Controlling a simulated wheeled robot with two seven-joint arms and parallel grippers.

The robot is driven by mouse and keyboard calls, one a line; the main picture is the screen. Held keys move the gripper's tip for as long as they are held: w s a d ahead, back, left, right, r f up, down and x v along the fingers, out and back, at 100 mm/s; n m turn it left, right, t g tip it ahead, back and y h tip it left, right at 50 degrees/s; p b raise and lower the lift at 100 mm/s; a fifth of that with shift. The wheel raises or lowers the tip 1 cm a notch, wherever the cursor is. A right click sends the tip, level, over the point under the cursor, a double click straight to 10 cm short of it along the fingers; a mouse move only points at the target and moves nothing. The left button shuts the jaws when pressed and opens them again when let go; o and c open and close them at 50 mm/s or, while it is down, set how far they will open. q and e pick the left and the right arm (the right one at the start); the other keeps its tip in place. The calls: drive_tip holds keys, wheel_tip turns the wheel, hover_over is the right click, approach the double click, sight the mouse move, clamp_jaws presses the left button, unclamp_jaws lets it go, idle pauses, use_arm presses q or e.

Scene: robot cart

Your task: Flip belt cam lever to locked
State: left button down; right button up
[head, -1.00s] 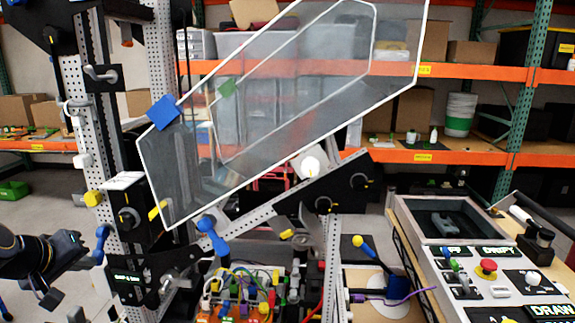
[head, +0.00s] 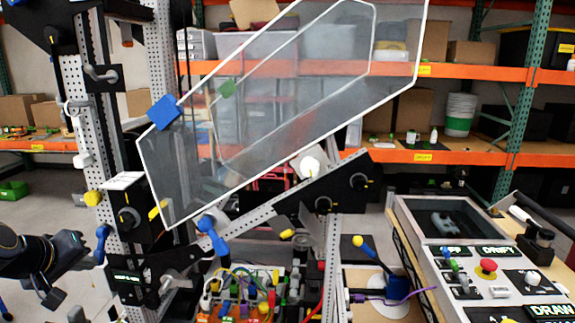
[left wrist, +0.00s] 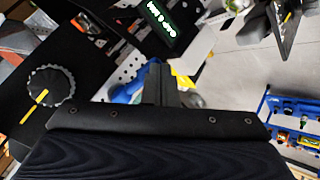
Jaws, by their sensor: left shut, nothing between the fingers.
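A blue lever (head: 102,242) hangs on the left side of the black housing on the perforated upright. Another blue lever (head: 214,236) stands at the lower end of the slanted perforated rail. I cannot tell for certain which one is the belt cam lever. My left gripper (head: 88,262) is just left of and slightly below the first lever, shut and empty. In the left wrist view its closed fingers (left wrist: 157,82) point towards the machine, with a blue part (left wrist: 126,92) partly hidden behind them. Contact cannot be made out. My right gripper is not in view.
A large clear guard panel (head: 290,110) slants above the rail. A black knob with a yellow mark (left wrist: 50,92) is close on the left in the wrist view. Coloured wiring (head: 240,290) fills the lower middle. A control console (head: 480,270) stands at right.

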use_arm(q)
drive_tip(key=shift+w+f, duration=0.25)
drive_tip(key=shift+w, duration=0.25)
drive_tip(key=shift+w+d, duration=0.1)
drive_tip(key=shift+w, duration=0.05)
drive_tip(key=shift+w+f, duration=0.2)
drive_tip(key=shift+w, duration=0.25)
drive_tip(key=p+v, duration=0.1)
drive_tip(key=v, duration=0.3)
drive_tip(key=shift+r, duration=0.25)
drive_tip(key=s+d+f+m+g+h, duration=0.1)
drive_tip(key=s+d+f+m, duration=0.1)
drive_tip(key=s+d+f, duration=0.2)
drive_tip(key=s+d+f+m+g+h, duration=0.1)
drive_tip(key=s+d+f+m, duration=0.1)
drive_tip(key=s+d+f, duration=0.3)
drive_tip(key=s+d+f+m+g+h, duration=0.1)
drive_tip(key=s+d+f, duration=0.3)
drive_tip(key=s+d, duration=0.7)
drive_tip(key=s+m+g, duration=0.1)
drive_tip(key=s, duration=0.3)
drive_tip(key=shift+f, duration=0.35)
